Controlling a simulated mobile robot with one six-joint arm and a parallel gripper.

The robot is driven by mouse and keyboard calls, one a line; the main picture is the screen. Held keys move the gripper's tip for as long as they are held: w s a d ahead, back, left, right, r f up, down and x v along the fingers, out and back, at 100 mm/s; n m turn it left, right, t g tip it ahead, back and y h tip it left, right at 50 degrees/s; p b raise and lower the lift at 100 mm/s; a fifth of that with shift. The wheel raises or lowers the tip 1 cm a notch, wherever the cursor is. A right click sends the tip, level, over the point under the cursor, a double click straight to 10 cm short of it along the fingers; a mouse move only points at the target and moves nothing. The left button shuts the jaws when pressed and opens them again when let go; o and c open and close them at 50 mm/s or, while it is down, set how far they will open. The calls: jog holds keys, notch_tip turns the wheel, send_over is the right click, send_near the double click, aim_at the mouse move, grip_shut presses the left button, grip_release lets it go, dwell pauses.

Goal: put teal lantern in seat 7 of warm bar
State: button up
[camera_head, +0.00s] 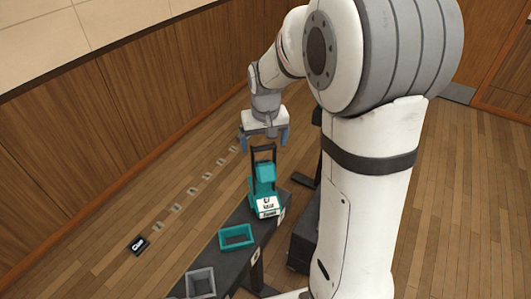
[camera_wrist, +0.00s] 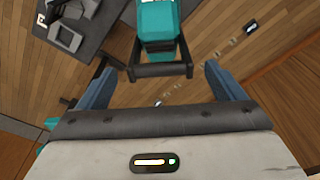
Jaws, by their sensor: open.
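The teal lantern (camera_head: 263,185) stands upright on a dark bench, with a black handle on top and a white label on its front. My gripper (camera_head: 264,143) is above it, its blue fingers open on either side of the top of the handle. In the wrist view, the lantern's teal body (camera_wrist: 157,22) is at the top centre. Its handle crossbar lies between my open fingers (camera_wrist: 158,72), with a gap on each side. A row of small pale square plates (camera_head: 191,190) runs along the floor at left. Their numbers, and which bar this is, are not legible.
The dark bench (camera_head: 222,262) carries a teal open tray (camera_head: 236,237) and a grey open tray (camera_head: 201,282) nearer the camera. A black sign (camera_head: 138,245) sits at the near end of the plates. A wood-panelled wall (camera_head: 100,130) rises behind them; the floor between is clear.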

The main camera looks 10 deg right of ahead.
jog(key=s+r, duration=0.8)
jog(key=s, duration=0.2)
jog(key=s+f+t, duration=0.1)
jog(key=s, duration=1)
jog(key=shift+d+t, duration=0.35)
jog(key=shift+t, duration=0.05)
